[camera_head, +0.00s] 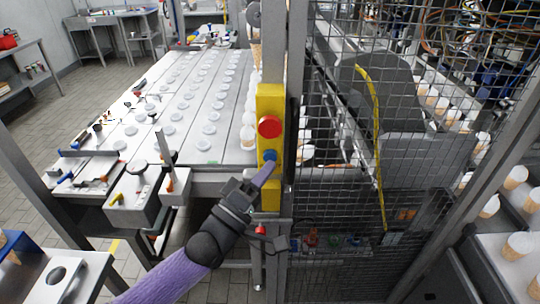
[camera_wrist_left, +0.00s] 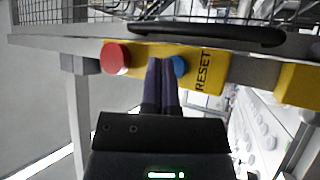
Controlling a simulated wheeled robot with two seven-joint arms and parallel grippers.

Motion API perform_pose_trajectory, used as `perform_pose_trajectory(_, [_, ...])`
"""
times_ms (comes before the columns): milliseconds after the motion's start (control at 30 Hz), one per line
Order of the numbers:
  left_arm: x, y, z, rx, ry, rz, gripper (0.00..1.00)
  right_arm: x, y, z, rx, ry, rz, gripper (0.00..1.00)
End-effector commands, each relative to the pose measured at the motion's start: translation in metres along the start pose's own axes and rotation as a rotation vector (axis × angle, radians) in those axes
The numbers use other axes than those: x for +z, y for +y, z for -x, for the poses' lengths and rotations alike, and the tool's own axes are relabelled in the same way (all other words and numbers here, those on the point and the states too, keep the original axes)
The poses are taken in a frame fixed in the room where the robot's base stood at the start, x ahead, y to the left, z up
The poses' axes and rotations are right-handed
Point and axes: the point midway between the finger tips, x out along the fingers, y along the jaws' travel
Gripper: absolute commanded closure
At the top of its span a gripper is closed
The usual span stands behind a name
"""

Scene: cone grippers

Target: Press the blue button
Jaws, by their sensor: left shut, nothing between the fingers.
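The blue button (camera_head: 270,155) sits on a yellow control box (camera_head: 270,104) on a grey post, below a large red button (camera_head: 269,127). My left gripper (camera_head: 268,166) is shut and empty, its purple fingertips just below the blue button in the head view. In the left wrist view the closed fingers (camera_wrist_left: 161,64) overlap the left edge of the blue button (camera_wrist_left: 180,66), with the red button (camera_wrist_left: 116,58) to their left. I cannot tell whether the tips touch the button. My right gripper is not in view.
A wire mesh fence (camera_head: 340,110) stands right of the post. A long table (camera_head: 185,95) with rows of white round pieces lies behind to the left. Grey bins (camera_head: 135,205) with tools hang at its front edge. The box reads RESET in the left wrist view.

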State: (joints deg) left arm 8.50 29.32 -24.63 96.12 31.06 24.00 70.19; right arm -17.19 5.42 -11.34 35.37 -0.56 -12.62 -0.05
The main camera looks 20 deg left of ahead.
Motion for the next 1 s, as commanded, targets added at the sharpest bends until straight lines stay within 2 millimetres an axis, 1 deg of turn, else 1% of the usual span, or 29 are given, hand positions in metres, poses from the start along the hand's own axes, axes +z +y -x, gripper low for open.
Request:
perform_pose_trajectory(67, [0.002, 0.003, 0.002, 0.0, -0.001, 0.001, 1.0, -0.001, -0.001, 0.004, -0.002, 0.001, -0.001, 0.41])
perform_pose_trajectory(300, [0.013, 0.017, 0.018, -0.001, 0.0, 0.002, 1.0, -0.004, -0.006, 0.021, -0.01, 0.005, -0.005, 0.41])
perform_pose_trajectory(500, [0.023, 0.025, 0.031, -0.001, 0.0, 0.002, 1.0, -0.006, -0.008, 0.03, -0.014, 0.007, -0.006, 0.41])
perform_pose_trajectory(733, [0.025, 0.026, 0.035, 0.001, 0.0, 0.001, 1.0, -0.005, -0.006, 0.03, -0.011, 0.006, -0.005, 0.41])
perform_pose_trajectory(1000, [0.025, 0.025, 0.035, 0.0, 0.0, 0.001, 1.0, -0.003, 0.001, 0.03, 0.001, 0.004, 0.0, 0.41])
